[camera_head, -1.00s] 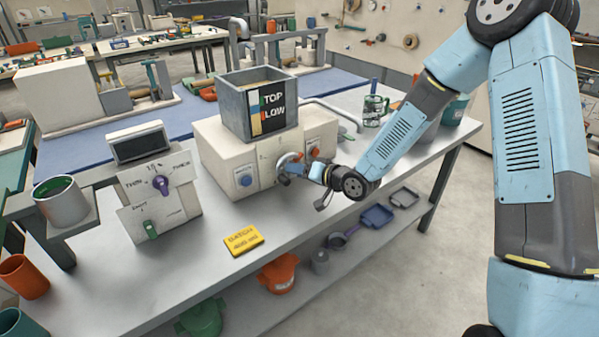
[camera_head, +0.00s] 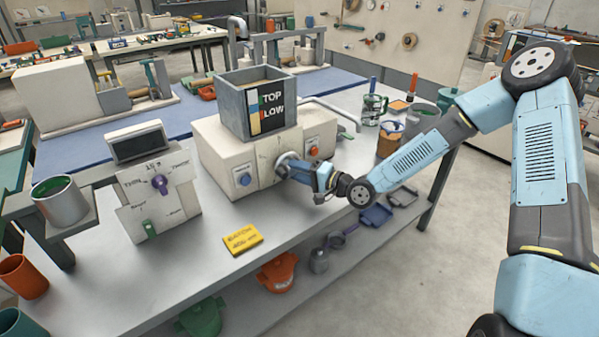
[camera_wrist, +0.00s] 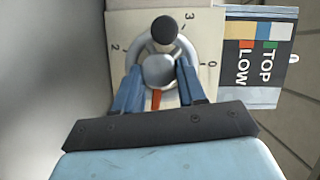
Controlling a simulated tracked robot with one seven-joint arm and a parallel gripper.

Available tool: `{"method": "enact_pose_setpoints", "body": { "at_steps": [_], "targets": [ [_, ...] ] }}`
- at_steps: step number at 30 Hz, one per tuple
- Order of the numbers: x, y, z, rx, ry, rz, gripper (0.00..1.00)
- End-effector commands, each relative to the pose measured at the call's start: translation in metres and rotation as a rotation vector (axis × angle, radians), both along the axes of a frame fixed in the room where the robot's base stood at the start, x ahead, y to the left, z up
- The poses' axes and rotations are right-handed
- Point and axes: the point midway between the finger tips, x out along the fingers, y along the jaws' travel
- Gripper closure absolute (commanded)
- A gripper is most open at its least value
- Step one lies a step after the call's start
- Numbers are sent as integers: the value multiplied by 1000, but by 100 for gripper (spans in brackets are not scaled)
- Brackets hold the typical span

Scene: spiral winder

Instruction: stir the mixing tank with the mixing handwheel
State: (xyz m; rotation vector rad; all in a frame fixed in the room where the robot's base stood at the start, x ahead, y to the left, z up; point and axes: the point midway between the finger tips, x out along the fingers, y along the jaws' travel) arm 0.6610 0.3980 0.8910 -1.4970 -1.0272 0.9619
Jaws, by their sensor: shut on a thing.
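The mixing tank (camera_head: 232,108) is a grey open box with a "TOP / LOW" level label on its front, standing on a cream machine body (camera_head: 222,165). The grey mixing handwheel (camera_head: 281,160) is on the body's front, largely covered by my gripper (camera_head: 287,167). In the wrist view the handwheel (camera_wrist: 137,50) shows its ring, a dark round knob (camera_wrist: 164,30) and a pale hub (camera_wrist: 159,71). My gripper (camera_wrist: 160,78) is shut on the handwheel, with one blue finger on each side of the hub. A numbered dial plate shows 0, 2 and 3 around it.
A blue button (camera_head: 244,179) and an orange-red button (camera_head: 313,152) flank the handwheel. A panel with a purple knob (camera_head: 160,184) and green switch stands left. A yellow sign (camera_head: 242,239) lies in front. Cups and a jar (camera_head: 390,139) stand at right.

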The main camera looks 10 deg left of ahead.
Motion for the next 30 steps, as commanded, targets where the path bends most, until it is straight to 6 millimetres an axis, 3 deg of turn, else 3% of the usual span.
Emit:
{"method": "enact_pose_setpoints", "body": {
  "at_steps": [14,15,23,30],
  "targets": [
    [2,-2,-1,9,15,-5,90],
    [2,-2,-2,8,14,-5,59],
    [1,-1,-1,8,14,-2,34],
    [0,-1,-1,9,14,-1,34]
  ]
}}
